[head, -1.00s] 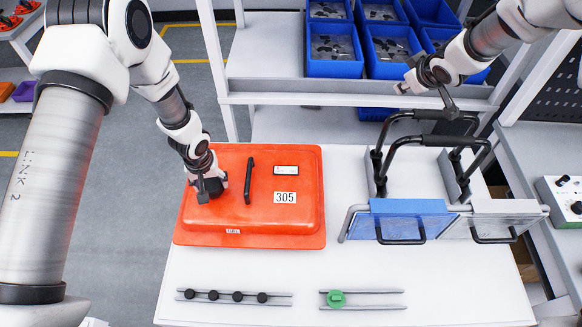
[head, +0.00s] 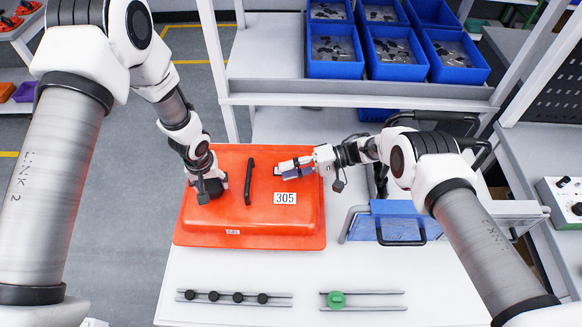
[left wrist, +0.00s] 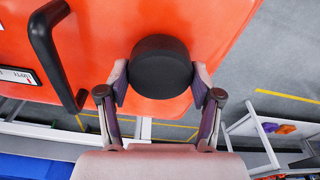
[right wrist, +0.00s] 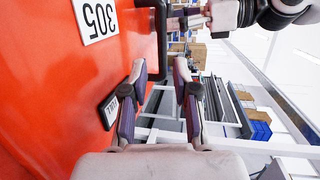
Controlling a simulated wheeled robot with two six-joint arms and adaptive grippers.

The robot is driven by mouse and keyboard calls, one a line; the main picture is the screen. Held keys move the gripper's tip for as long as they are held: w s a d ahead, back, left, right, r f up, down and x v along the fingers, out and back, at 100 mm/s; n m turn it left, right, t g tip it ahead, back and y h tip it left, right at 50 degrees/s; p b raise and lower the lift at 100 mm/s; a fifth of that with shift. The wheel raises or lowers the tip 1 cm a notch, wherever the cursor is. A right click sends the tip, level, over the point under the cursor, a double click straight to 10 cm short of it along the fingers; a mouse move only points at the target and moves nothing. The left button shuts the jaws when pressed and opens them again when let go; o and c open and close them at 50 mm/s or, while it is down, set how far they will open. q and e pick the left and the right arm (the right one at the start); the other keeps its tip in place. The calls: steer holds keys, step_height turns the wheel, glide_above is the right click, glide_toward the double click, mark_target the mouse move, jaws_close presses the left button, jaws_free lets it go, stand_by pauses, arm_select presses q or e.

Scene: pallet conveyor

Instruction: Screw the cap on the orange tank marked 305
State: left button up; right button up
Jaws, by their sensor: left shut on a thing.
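The orange tank (head: 225,222) marked 305 lies on the white table, with its 305 label (head: 285,197) facing up. A round black cap (left wrist: 160,67) is at the tank's left end; my left gripper (left wrist: 160,88) is shut on it, fingers on either side. In the head view the left gripper (head: 211,187) mostly hides the cap. I cannot tell how far the cap is screwed down. My right gripper (head: 281,168) is over the tank's far right part, by the label. In the right wrist view its fingers (right wrist: 161,72) are apart with nothing between them.
A black handle (head: 249,181) stands up between the grippers. Several black caps (head: 238,297) sit on a front rail, and a green cap (head: 337,299) on another. A blue panelled rack (head: 390,222) stands right of the tank. Blue bins (head: 455,57) fill the back shelf.

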mark_target(249, 179)
steer(key=x, duration=1.1)
steer(key=shift+s+a, duration=0.1)
steer(key=shift+a, duration=0.3)
jaws_close()
arm_select(q)
steer(key=m, duration=0.3)
steer(key=shift+m+h, duration=0.3)
steer(key=shift+m, duration=0.1)
steer(key=m, duration=0.4)
arm_select(e)
steer(key=shift+d, duration=0.1)
arm_select(q)
steer(key=m, duration=0.3)
steer(key=m+h, duration=0.1)
steer(key=m, duration=0.3)
steer(key=shift+f+g, duration=0.1)
steer(key=shift+g, duration=0.2)
